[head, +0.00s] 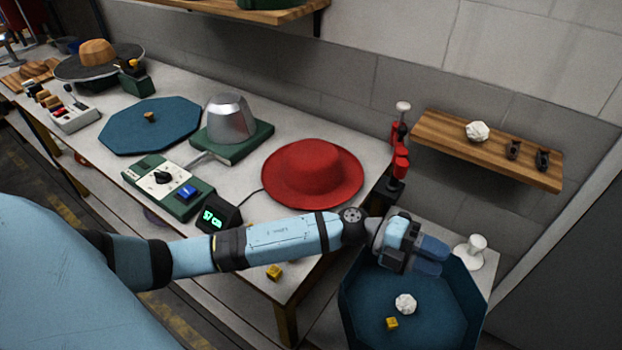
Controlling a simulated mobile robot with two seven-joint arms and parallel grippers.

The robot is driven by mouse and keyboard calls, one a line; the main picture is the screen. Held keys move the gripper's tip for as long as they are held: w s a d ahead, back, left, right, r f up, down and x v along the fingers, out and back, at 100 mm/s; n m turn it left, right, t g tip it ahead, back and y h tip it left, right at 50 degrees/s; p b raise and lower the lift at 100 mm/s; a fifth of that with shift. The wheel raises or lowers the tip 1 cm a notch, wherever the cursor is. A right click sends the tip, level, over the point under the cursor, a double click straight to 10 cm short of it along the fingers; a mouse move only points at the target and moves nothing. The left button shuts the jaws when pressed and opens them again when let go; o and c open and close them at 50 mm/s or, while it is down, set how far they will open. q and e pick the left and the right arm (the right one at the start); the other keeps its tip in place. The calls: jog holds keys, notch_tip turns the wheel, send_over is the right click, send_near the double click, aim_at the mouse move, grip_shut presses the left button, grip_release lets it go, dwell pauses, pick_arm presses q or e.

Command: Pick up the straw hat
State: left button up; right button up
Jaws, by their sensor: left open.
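A red wide-brimmed hat (312,172) lies on the right part of the white workbench. A tan, crown-shaped thing (97,52) stands on a dark round disc at the far left end; I cannot tell whether it is a straw hat or a wooden form. No hat is plainly straw. My left gripper (434,256) is open and empty. It is above the back of a blue octagonal tray (350,312), right of the red hat and far from the tan thing. My right gripper is not in view.
A silver dome press (230,118) on a green base and a green control box (166,184) stand mid-bench. A blue octagonal board (135,128) lies left of them.

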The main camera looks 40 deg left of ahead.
pick_arm(q)
jog(key=w+a+f+m+g+y+b, duration=0.2)
jog(key=w+a+f+m+g+y, duration=0.15)
jog(key=m+y, duration=0.2)
jog(key=t+y+b, duration=0.2)
jog(key=y+b, duration=0.1)
jog(key=y, duration=1)
send_near(344, 199)
jog(key=f, duration=0.2)
jog(key=f+m+p, duration=0.1)
jog(key=shift+w+a+f+g, duration=0.1)
jog(key=shift+w+a+g, duration=0.05)
jog(key=shift+w+g, duration=0.1)
jog(key=shift+f+p, duration=0.3)
jog(key=shift+f, duration=2.85)
grip_shut()
